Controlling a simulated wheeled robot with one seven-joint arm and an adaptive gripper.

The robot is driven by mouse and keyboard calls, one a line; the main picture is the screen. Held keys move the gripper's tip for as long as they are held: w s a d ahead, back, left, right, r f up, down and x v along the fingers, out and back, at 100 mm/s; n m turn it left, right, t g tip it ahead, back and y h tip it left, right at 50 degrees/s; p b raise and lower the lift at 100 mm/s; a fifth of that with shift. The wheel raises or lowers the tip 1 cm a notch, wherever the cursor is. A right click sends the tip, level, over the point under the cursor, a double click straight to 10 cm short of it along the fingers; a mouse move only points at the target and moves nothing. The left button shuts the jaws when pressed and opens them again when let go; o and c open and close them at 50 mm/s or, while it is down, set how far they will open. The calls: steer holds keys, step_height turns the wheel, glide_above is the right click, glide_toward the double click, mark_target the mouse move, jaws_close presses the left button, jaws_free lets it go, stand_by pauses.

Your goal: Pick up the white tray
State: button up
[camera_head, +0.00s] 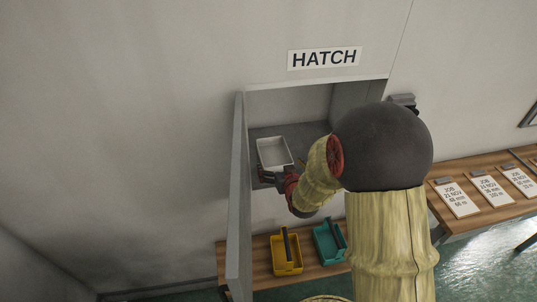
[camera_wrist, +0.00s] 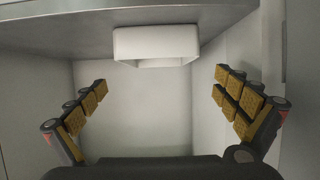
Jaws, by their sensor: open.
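The white tray (camera_head: 274,152) is a shallow rectangular tray on the grey floor of the open hatch. My gripper (camera_head: 268,176) is at the tray's near edge in the head view. In the wrist view my gripper (camera_wrist: 160,80) is open, with its padded fingers spread wide to the left and right. The tray lies ahead of the fingers and above their line in that picture. Nothing is between the fingers. I cannot tell the exact gap to the tray.
The open hatch door (camera_head: 238,200) stands close to my gripper's left. The hatch wall (camera_head: 345,105) bounds the right side. Below, a yellow bin (camera_head: 287,266) and a teal bin (camera_head: 324,250) sit on a wooden shelf. Job cards (camera_head: 456,199) lie on a bench at right.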

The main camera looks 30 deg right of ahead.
mark_target(274, 157)
steer(key=b+x, duration=0.1)
steer(key=x, duration=0.5)
steer(key=shift+w+d+f, duration=0.1)
steer(key=shift+w, duration=0.2)
steer(key=b+x, duration=0.1)
steer(key=x, duration=0.3)
steer(key=shift+w+d+f+b, duration=0.15)
steer(key=shift+w+d+b, duration=0.05)
steer(key=shift+d+b, duration=0.1)
steer(key=shift+w+f, duration=0.1)
steer(key=shift+w, duration=0.25)
steer(key=shift+c, duration=1.1)
steer(key=c, duration=0.7)
steer(key=shift+c, duration=0.5)
